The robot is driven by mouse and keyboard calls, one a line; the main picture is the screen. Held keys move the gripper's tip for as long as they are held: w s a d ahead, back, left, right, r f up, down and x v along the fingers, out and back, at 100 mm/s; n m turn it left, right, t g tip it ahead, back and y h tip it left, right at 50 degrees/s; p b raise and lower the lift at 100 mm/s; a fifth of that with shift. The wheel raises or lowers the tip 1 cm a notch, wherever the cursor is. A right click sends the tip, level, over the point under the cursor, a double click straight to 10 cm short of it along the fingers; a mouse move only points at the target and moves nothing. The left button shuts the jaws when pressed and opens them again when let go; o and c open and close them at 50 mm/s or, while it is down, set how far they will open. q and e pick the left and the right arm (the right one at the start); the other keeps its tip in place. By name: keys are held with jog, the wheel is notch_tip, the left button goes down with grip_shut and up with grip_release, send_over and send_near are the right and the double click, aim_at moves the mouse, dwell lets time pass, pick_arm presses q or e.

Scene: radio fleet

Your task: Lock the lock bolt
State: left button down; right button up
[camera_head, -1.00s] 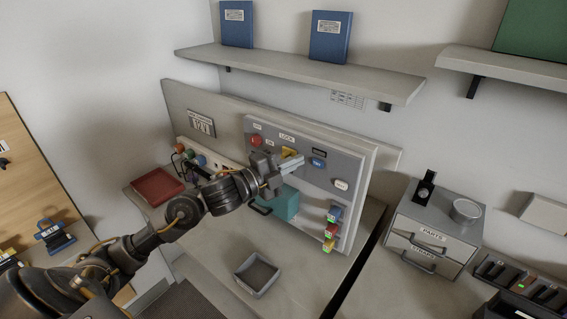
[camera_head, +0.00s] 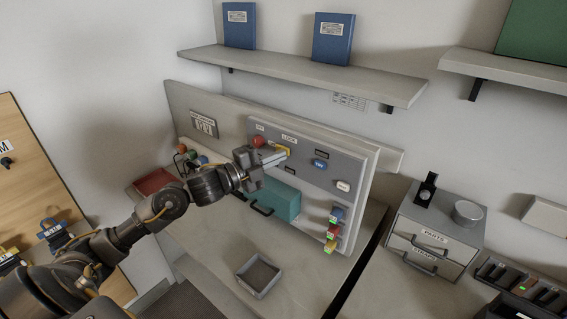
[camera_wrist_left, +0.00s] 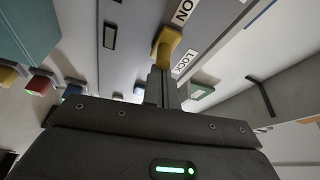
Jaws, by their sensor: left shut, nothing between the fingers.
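The lock bolt is a yellow handle (camera_head: 283,150) on the grey wall panel (camera_head: 350,172), just below the LOCK label. In the left wrist view the yellow handle (camera_wrist_left: 167,42) sits beside the ON and LOCK lettering, straight beyond my fingertips. My left gripper (camera_head: 277,159) is shut and empty, its fingertips at the lower left of the handle. In the left wrist view the closed fingers (camera_wrist_left: 160,85) end at the handle; I cannot tell whether they touch it. My right gripper is not in view.
A red button (camera_head: 258,141) is left of the handle; a blue button (camera_head: 320,164) and a white button (camera_head: 343,186) are right. A teal box (camera_head: 280,200) juts out below. A grey tray (camera_head: 258,276) lies on the bench. A shelf (camera_head: 300,72) is above.

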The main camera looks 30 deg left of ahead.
pick_arm(q)
jog(key=shift+a, duration=0.1)
jog(key=shift+r, duration=0.15)
jog(key=s+b, duration=0.2)
jog(key=s, duration=0.7)
jog(key=shift+s+a+b, duration=0.25)
jog(key=shift+b, duration=0.05)
dwell(0.3)
